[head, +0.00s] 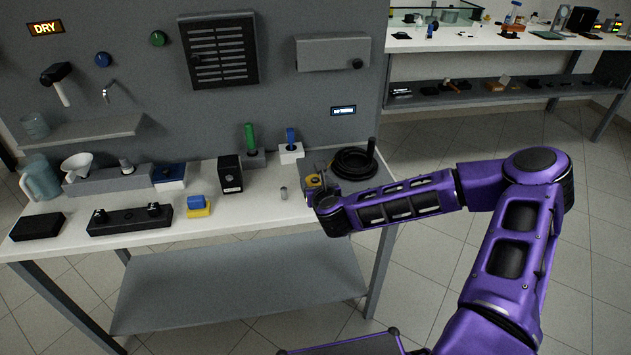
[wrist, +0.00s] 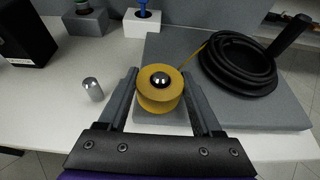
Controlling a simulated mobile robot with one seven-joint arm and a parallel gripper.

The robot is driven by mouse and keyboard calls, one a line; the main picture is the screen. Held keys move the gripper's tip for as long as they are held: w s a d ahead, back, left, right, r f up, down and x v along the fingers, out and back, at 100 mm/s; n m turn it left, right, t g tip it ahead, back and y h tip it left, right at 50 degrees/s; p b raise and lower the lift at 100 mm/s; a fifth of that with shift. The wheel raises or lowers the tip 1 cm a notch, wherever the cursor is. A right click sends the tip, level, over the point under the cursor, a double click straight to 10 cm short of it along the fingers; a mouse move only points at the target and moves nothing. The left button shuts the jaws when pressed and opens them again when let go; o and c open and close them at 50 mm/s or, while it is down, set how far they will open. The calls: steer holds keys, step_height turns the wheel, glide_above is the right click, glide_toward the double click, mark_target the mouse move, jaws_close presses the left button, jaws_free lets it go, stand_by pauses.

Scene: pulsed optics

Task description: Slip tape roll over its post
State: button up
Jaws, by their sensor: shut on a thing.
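The yellow tape roll (wrist: 158,103) is between the two fingers of my gripper (wrist: 160,73), which is shut on its sides. A shiny rounded metal post top (wrist: 160,79) shows in the roll's centre hole, so the roll is around the post's upper end. How far down the post the roll sits cannot be told, as the roll hides the lower post.
A black coil (wrist: 240,68) lies right of the roll on a grey board (wrist: 270,118), near a dark upright post (wrist: 290,36). A small metal cylinder (wrist: 92,90) stands left of my gripper. A black box (head: 230,174) is farther left. White table (head: 262,208) is bare in front.

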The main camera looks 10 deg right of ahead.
steer(key=o, duration=1.4)
steer(key=p+v, duration=0.1)
steer(key=v, duration=1.1)
steer(key=shift+p, duration=0.35)
